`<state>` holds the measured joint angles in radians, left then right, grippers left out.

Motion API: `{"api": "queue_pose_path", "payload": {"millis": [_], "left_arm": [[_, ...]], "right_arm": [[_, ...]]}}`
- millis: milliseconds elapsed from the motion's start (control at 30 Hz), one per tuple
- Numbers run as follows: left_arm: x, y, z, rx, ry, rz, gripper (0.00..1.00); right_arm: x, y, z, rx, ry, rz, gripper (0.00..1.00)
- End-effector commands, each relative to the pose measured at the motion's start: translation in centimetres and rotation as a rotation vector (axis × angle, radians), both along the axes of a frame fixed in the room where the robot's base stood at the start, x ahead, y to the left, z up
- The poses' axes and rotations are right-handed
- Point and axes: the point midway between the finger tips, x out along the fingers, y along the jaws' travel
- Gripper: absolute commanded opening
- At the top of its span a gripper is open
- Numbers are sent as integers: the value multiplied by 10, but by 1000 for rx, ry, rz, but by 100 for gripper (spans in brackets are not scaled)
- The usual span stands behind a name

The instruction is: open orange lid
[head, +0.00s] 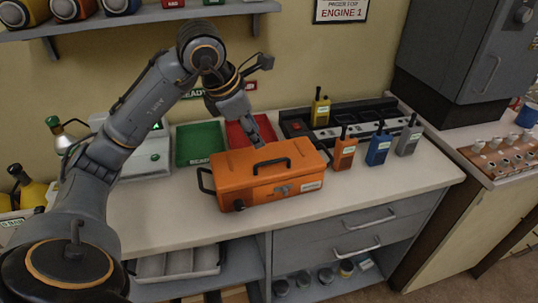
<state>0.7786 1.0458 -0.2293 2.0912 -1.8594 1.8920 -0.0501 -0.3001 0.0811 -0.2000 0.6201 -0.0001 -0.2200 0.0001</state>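The orange case (265,185) sits on the white counter in the head view. Its orange lid (240,162) lies closed on top, with a black handle (271,165) on it. A latch (282,189) shows on the front, and another black handle sticks out at the left end. My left gripper (262,138) comes down from above, close behind the back edge of the lid. Its fingers are small and partly overlapped, so I cannot tell whether they are open or touch the case. My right gripper is not in view.
A green tray (200,143) and a red tray (236,134) lie behind the case. Orange, blue and grey radios (378,148) stand to its right before a black charger rack holding a yellow radio (320,110). The counter's front strip (175,222) is clear.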

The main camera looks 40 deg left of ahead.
Motion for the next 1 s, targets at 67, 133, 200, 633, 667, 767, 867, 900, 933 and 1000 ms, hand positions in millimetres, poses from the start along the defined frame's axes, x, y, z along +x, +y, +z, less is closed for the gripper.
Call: {"api": "queue_pose_path", "payload": {"millis": [67,133,200,633,667,767,867,900,933,1000], "left_arm": [[7,-3,-17,-4,9,-2,34],[13,-4,-31,-5,8,-2,34],[19,-6,-45,-4,7,-3,34],[43,-11,-95,-4,1,-3,34],[44,-11,-96,-4,1,-3,34],[44,-11,-98,-4,1,-3,34],[44,-11,-98,-3,0,-2,34],[44,-11,-98,-3,0,-2,34],[44,-11,-98,-3,0,-2,34],[44,-11,-98,-3,0,-2,21]], "right_arm": [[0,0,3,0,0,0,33],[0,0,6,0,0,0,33],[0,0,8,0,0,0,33],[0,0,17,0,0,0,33],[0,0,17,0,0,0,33],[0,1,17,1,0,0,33],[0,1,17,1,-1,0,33],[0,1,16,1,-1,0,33],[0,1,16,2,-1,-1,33],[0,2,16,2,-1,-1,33]]}}
